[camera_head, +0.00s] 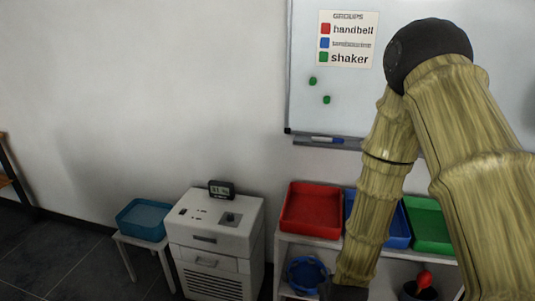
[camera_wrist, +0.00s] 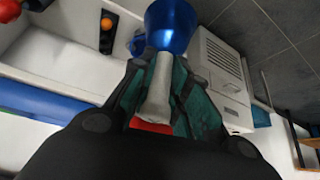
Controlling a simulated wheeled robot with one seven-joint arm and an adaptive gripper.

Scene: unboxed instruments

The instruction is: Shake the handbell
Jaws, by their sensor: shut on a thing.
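My gripper (camera_wrist: 160,90) is shut on the grey handle, one teal-padded finger on each side. The bell part points away from the wrist, beyond the fingertips. In the head view my arm covers the right side and reaches down to the lower edge, and I cannot make out the handbell there.
A red tray (camera_head: 312,210), a blue tray (camera_head: 397,233) and a green tray (camera_head: 430,226) stand on the white shelf. Below are a blue round item (camera_head: 307,275) and a red-topped item (camera_head: 424,280). A white cabinet (camera_head: 215,240) and a teal tray (camera_head: 144,220) stand left.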

